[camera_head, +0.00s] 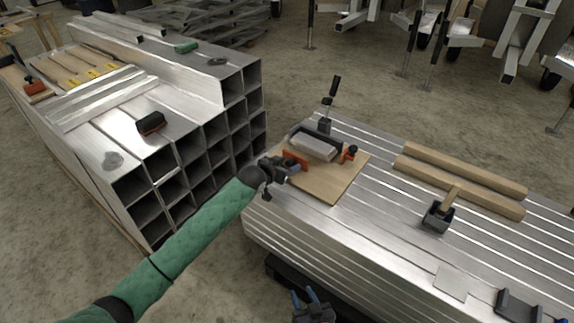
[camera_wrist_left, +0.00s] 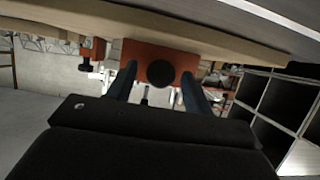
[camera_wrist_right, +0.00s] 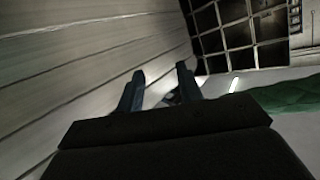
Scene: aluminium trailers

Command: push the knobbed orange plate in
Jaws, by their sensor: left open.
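An orange plate with a round black knob (camera_wrist_left: 160,73) faces me in the left wrist view, upright on the wooden board. In the head view the plate (camera_head: 295,160) is at the left end of a pale grey block (camera_head: 312,148). My left gripper (camera_head: 290,170) is open in front of it. Its two fingers (camera_wrist_left: 158,70) appear either side of the knob; I cannot tell whether they touch the plate. A second orange part with a black knob (camera_head: 349,154) is at the block's right end. My right gripper (camera_head: 304,295) is open and empty, low beside the table.
The wooden board (camera_head: 335,188) lies on a ribbed aluminium table (camera_head: 380,215). A black clamp (camera_head: 328,110) rises behind the block. A mallet (camera_head: 438,213) and two wooden bars (camera_head: 460,180) lie to the right. Stacked square tubes (camera_head: 190,155) stand left, across a gap.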

